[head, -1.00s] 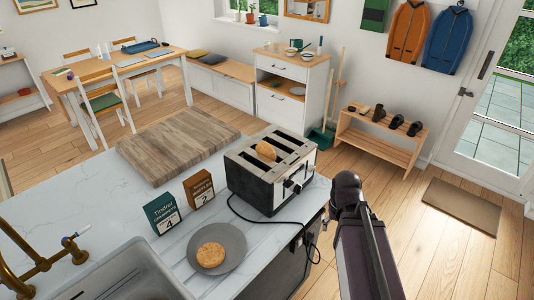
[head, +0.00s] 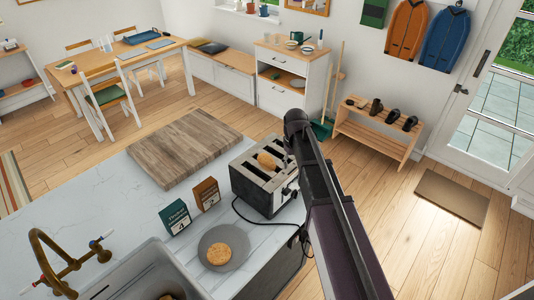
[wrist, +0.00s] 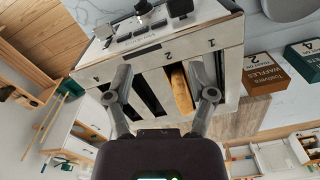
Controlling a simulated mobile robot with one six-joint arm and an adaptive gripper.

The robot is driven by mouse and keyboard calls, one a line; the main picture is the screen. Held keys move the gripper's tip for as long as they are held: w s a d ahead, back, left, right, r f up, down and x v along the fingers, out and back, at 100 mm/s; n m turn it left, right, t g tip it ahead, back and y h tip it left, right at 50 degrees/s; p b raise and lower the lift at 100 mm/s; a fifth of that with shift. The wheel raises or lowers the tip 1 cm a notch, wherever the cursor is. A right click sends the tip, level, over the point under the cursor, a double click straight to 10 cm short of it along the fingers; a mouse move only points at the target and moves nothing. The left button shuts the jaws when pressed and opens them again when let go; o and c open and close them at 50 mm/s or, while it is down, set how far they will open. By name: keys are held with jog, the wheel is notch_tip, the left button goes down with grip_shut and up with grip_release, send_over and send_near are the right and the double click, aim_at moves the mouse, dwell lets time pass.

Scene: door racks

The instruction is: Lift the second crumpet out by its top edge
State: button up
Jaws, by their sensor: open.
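A two-tone black and pale toaster (head: 258,203) stands on the white counter; it also fills the middle of the wrist view (wrist: 205,47). A golden crumpet (head: 267,160) sticks up from one of its slots and shows as a narrow edge in the wrist view (wrist: 181,92). Another crumpet (head: 219,254) lies flat on a grey plate (head: 240,239). My gripper (wrist: 160,76) is open above the toaster, its fingers on either side of the crumpet's slot. The crumpet is closer to the right finger in the wrist view. Contact cannot be told. In the head view my arm hides the fingers.
A wooden board (head: 184,147) lies behind the toaster. A teal box (head: 174,217) and a brown box (head: 206,194) stand left of it. A black cord (head: 240,217) trails over the counter. The sink (head: 140,272) is at the front left.

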aim_at(267, 156)
jog(key=w+a+r+n+p, duration=0.3)
jog(key=w+a+r+p, duration=0.4)
jog(key=w+a+r, duration=0.1)
jog(key=shift+a+r, duration=0.25)
jog(key=shift+a, duration=0.5)
jog(key=shift+s+f, duration=0.1)
notch_tip(267, 156, down, 8)
jog(key=b, duration=0.8)
jog(key=shift+f+b, duration=0.2)
jog(key=shift+b, duration=0.1)
jog(key=shift+s+f+b, duration=0.2)
jog(key=shift+f+b, duration=2.4)
